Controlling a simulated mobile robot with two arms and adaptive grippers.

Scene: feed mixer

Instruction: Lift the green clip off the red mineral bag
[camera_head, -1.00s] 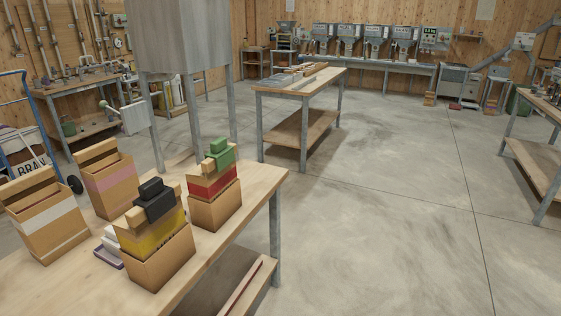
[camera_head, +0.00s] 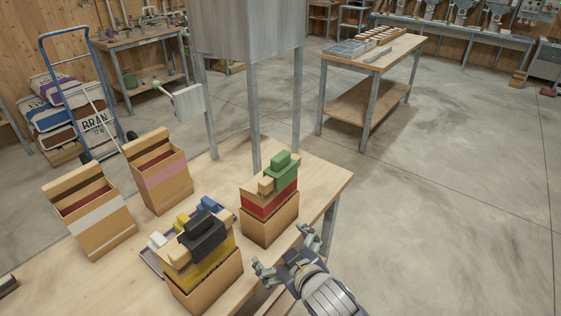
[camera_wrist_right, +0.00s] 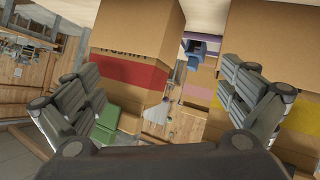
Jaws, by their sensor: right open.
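The red mineral bag (camera_head: 268,207), a tan box-like bag with a red band, stands upright near the table's right edge. The green clip (camera_head: 283,171) sits over its folded top. In the right wrist view the red-banded bag (camera_wrist_right: 136,75) is at left of centre, and a green part of the clip (camera_wrist_right: 103,130) shows behind the left finger. My right gripper (camera_head: 284,252) is open and empty, in front of and below the bag, beside the table edge. In the right wrist view its two fingers (camera_wrist_right: 160,100) are spread wide. My left gripper is out of view.
A yellow-banded bag (camera_head: 212,275) with a black clip (camera_head: 204,236) stands close to the left of the red one. A tray (camera_head: 150,262) with small coloured clips lies behind it. Two open bags, white-banded (camera_head: 96,222) and pink-banded (camera_head: 165,174), stand further left.

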